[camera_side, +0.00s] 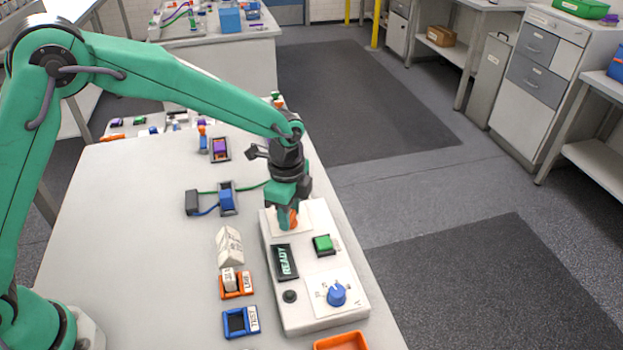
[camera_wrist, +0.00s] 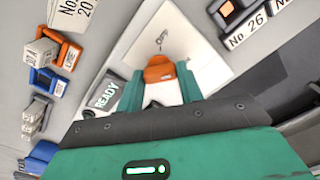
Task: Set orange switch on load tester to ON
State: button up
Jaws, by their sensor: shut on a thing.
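The load tester (camera_side: 311,282) is a pale box near the right edge of the table. The orange switch (camera_side: 293,217) sits on a white plate at its far end and is partly hidden by my gripper in the side view. My gripper (camera_side: 287,222) points down over that plate and is shut on the orange switch. In the wrist view the orange switch (camera_wrist: 159,69) shows between the two green fingers (camera_wrist: 160,84). The word OFF (camera_wrist: 162,40) is printed on the plate beyond it. I cannot tell an ON mark or the switch's exact setting.
The tester also carries a READY display (camera_side: 284,262), a green button (camera_side: 323,244), a black knob (camera_side: 289,296) and a blue dial (camera_side: 337,294). Left of it are a white block (camera_side: 229,245), an orange holder (camera_side: 236,291) and a blue tray (camera_side: 240,322). The table's left part is clear.

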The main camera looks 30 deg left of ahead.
jog(key=shift+m, duration=0.5)
jog(key=o, duration=1)
jog(key=shift+r, duration=0.1)
jog(key=shift+r, duration=3.8)
